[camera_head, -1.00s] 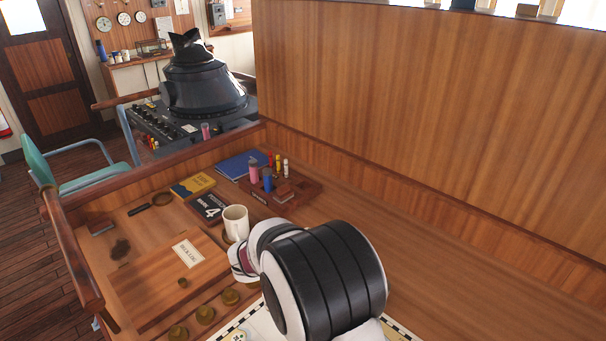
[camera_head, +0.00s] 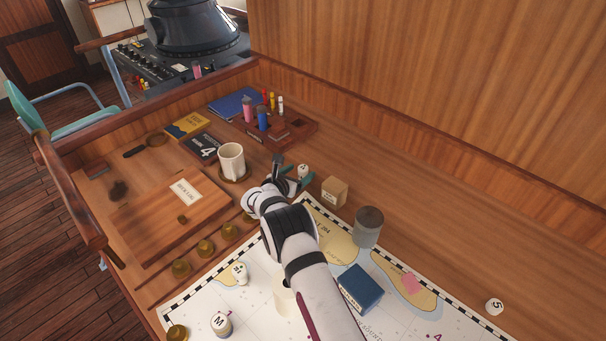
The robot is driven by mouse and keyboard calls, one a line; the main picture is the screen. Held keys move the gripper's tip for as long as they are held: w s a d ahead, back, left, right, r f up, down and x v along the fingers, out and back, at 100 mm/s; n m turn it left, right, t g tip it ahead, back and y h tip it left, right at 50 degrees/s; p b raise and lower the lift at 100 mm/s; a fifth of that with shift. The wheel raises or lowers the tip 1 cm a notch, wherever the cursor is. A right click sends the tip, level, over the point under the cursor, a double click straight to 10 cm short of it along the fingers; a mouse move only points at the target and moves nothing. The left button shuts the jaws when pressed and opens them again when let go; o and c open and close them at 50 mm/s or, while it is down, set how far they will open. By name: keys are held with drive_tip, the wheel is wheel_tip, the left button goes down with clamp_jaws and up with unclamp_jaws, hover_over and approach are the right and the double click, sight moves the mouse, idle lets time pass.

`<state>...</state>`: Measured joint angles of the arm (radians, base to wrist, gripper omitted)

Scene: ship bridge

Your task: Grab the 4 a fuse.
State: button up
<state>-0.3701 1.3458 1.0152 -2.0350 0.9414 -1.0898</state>
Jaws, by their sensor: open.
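Several small coloured cylinders stand in or around a wooden rack (camera_head: 297,127) at the back of the desk. They are a pink one (camera_head: 247,111), a blue one (camera_head: 263,118), a red one (camera_head: 264,97), a yellow one (camera_head: 272,101) and a white one (camera_head: 281,105). No rating can be read on them, so I cannot tell which is the 4 A fuse. My gripper (camera_head: 289,175) is open and appears empty, in front of the rack and right of the mug. A small white marked piece (camera_head: 303,170) shows beside its right fingertip; I cannot tell whether they touch.
A white mug (camera_head: 231,158) on a coaster stands left of my gripper. A small tan box (camera_head: 334,191) and a grey cylinder (camera_head: 368,227) stand to the right. A blue box (camera_head: 361,288) lies on the chart (camera_head: 205,300). The desk right of the rack is clear.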

drive_tip(key=shift+w+d+f, duration=0.15)
drive_tip(key=shift+w, duration=0.15)
clamp_jaws()
idle(0.3)
